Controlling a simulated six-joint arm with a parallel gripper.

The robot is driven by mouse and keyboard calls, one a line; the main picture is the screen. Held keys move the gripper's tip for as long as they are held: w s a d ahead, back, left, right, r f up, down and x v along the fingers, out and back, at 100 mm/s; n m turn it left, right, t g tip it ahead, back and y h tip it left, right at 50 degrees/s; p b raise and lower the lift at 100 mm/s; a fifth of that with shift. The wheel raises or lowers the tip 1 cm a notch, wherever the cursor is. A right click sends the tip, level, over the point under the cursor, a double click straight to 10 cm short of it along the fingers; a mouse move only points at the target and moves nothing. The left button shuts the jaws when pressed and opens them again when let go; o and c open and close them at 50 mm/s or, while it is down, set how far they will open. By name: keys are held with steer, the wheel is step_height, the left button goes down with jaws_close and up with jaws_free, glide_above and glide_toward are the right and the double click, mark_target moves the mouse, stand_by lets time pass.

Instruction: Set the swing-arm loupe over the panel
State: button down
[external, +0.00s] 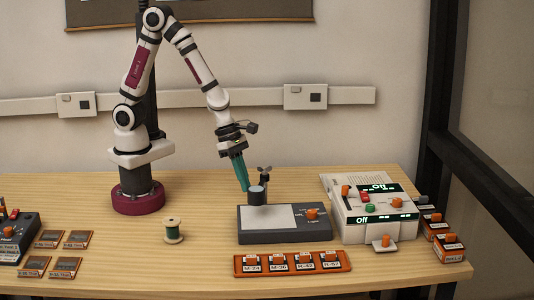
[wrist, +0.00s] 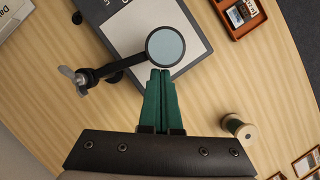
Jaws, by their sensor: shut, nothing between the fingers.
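The swing-arm loupe has a round pale-blue lens in a dark ring (external: 258,194); it also shows in the wrist view (wrist: 166,47). Its dark arm runs left in the wrist view to a pivot with a metal wing knob (wrist: 76,78). The pale panel (external: 272,217) is set in a dark grey box (external: 285,237). My gripper (external: 245,188) has green fingers, shut and empty. Its tips (wrist: 160,72) are right beside the lens rim; I cannot tell whether they touch.
A white console (external: 378,222) with buttons and "Off" displays stands right of the box. An orange tray (external: 292,264) of labelled pieces lies in front. A green thread spool (external: 173,232) stands to the left. Several small slides (external: 76,240) lie farther left.

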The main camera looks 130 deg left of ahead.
steer(key=shift+w+a, duration=0.15)
steer(key=shift+w, duration=0.45)
steer(key=shift+w+a, duration=0.15)
steer(key=shift+w, duration=0.55)
steer(key=s, duration=0.2)
steer(key=s+d, duration=0.1)
steer(key=s, duration=0.1)
steer(key=shift+s+d, duration=0.1)
steer(key=shift+d, duration=0.05)
steer(key=v, duration=0.9)
steer(key=shift+d+r, duration=0.4)
steer(key=shift+r, duration=0.1)
